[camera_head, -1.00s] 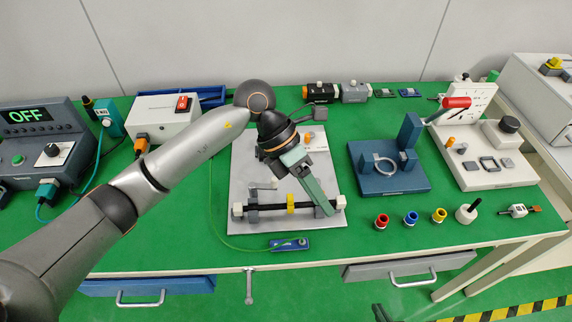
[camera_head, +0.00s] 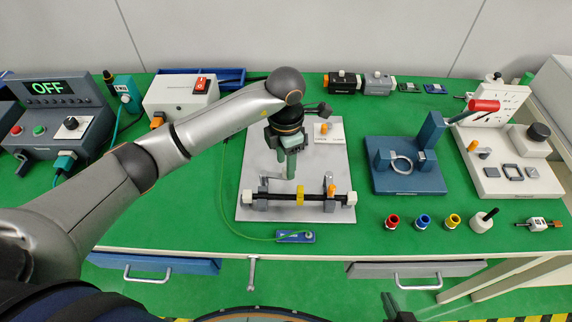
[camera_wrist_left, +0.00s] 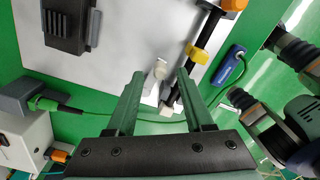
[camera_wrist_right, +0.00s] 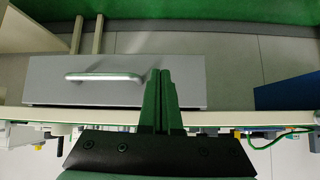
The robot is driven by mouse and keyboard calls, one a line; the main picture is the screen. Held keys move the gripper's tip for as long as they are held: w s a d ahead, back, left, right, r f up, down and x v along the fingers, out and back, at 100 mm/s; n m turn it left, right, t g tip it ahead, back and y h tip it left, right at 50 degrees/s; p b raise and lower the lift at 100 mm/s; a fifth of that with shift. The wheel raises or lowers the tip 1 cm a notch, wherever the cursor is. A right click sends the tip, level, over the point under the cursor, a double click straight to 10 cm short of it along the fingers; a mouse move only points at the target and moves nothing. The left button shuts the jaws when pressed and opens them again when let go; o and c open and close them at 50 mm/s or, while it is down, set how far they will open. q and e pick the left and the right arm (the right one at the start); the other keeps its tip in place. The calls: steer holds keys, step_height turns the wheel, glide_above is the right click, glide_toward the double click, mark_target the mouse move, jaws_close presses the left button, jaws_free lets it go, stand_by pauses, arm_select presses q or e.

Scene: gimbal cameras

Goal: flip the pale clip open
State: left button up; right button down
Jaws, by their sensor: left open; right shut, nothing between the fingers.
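The pale clip (camera_head: 265,184) is a small light-grey lever at the left end of the black rod (camera_head: 315,197) on the fixture. It looks closed over the rod, but it is small here. In the left wrist view a pale piece (camera_wrist_left: 161,70), probably this clip, shows between the fingertips, apart from them. My left gripper (camera_head: 291,176) is open, pointing down over the plate, behind the rod and right of the clip. An orange clip (camera_head: 331,190) stands upright near the rod's right end. My right gripper (camera_wrist_right: 160,75) is shut and empty near the bench's front edge.
The fixture stands on a grey plate (camera_head: 322,160); a yellow ring (camera_head: 300,196) sits mid-rod. A blue block (camera_head: 296,236) with a green cable lies in front. A blue stand (camera_head: 395,183) and coloured rings are to the right. A drawer handle (camera_wrist_right: 105,76) is near my right gripper.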

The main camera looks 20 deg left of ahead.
arm_select(q)
steer(key=shift+f, duration=1.2)
jaws_close()
